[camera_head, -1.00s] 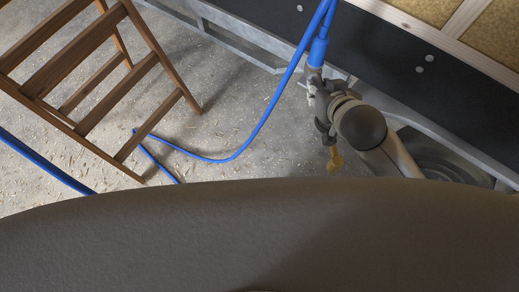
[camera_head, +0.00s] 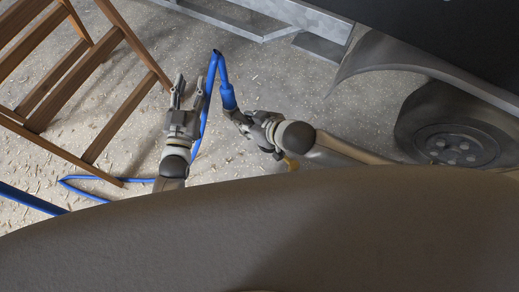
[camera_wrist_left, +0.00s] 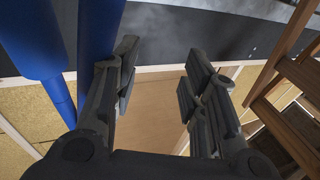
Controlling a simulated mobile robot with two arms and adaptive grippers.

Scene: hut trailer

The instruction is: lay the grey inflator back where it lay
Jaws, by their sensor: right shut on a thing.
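My right gripper (camera_head: 243,121) is shut on the grey inflator, at the end of the blue hose in the head view. The gripper largely hides the inflator; a blue sleeve (camera_head: 228,97) stands out at its hose end and a small yellow part (camera_head: 290,163) shows below the wrist. My left gripper (camera_head: 188,92) is open and empty, to the left of the right one, fingers pointing up the picture. The blue hose (camera_head: 211,90) runs close beside its right finger. In the left wrist view the open fingers (camera_wrist_left: 163,65) have nothing between them, with thick blue hose (camera_wrist_left: 97,35) beside the left finger.
A wooden stepladder (camera_head: 105,75) stands at the left. The blue hose also lies on the chip-strewn floor (camera_head: 275,90) at the lower left. A trailer wheel (camera_head: 455,135) under its fender (camera_head: 420,62) is at the right. A metal frame rail (camera_head: 240,22) crosses the top.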

